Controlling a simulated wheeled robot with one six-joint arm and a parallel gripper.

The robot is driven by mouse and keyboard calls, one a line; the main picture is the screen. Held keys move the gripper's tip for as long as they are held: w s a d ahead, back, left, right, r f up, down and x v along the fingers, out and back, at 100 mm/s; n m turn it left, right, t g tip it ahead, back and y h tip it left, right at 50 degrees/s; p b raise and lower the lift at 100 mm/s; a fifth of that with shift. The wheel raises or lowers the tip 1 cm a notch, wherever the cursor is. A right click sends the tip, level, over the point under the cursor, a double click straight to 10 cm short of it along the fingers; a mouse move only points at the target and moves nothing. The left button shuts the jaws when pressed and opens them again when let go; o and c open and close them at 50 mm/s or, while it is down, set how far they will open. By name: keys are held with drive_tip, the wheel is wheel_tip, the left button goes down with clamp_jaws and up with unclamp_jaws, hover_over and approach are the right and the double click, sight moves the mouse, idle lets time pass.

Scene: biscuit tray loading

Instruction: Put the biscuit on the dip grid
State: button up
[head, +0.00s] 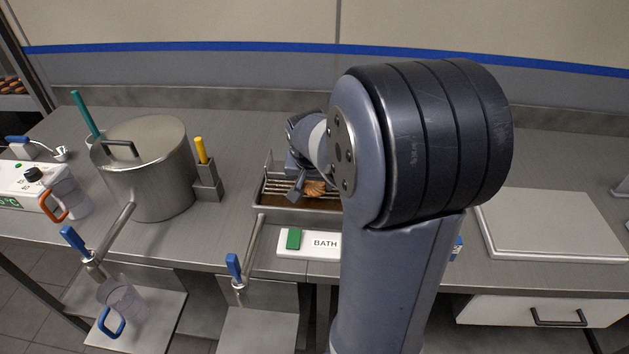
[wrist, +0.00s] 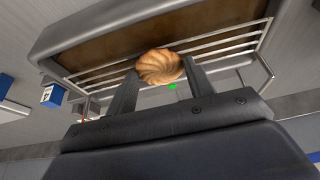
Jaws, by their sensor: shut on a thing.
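The biscuit (wrist: 158,67) is round, golden brown and swirled. My gripper (wrist: 160,75) is shut on it, with one dark finger on each side. The dip grid (wrist: 222,45) is a row of thin metal bars in a steel bath tray with brown liquid. In the wrist view the biscuit appears over the bars; whether it touches them I cannot tell. In the head view the biscuit (head: 315,188) shows at the grid (head: 280,188), and my arm hides the right part of the bath.
A white panel marked BATH (head: 325,243) with a green switch lies in front. A lidded steel pot (head: 150,175) and a grey holder (head: 208,185) with a yellow handle stand to the left. A pale flat board (head: 550,225) lies to the right.

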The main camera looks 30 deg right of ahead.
drive_tip(key=o, duration=0.7)
drive_tip(key=shift+f, duration=0.1)
drive_tip(key=shift+c, duration=0.2)
drive_tip(key=shift+r, duration=0.25)
drive_tip(key=v, duration=1.2)
drive_tip(key=shift+d, duration=0.1)
